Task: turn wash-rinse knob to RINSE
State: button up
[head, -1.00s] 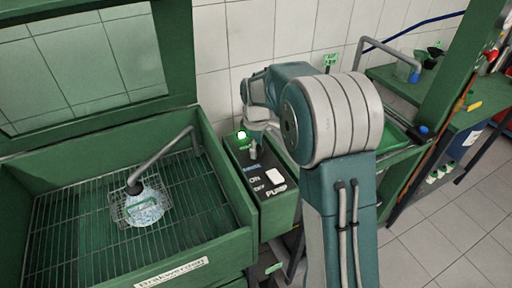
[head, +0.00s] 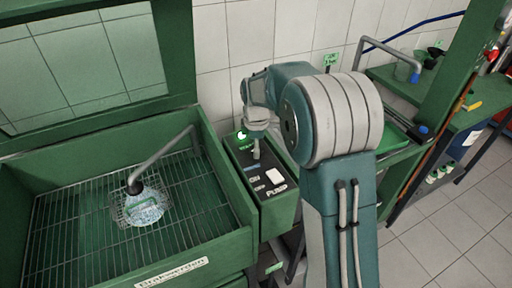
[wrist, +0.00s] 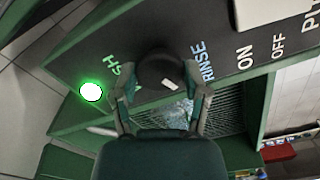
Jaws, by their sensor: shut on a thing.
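The wash-rinse knob (wrist: 160,72) is round and black with a small white mark on its lower right. It stands on the dark top of the control box (head: 279,214). My gripper (wrist: 158,78) is shut on the knob, one finger on each side. The RINSE label (wrist: 203,61) is just right of the knob in the wrist view. The green WASH label (wrist: 119,78) is on the left, partly covered by a finger. In the head view my gripper (head: 256,150) points down at the box, and the knob is hard to make out.
A green light (wrist: 91,92) glows beside the WASH label. The white pump switch (head: 275,176) and its ON and OFF labels are close by. The wash basin (head: 90,225), with a grid, a bent spout (head: 165,155) and a roundish part (head: 143,207), is on the left.

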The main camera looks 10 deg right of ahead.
jog(key=o, duration=1.1)
jog(key=shift+o, duration=0.2)
notch_tip(320, 180, up, 12)
jog(key=shift+w, duration=0.1)
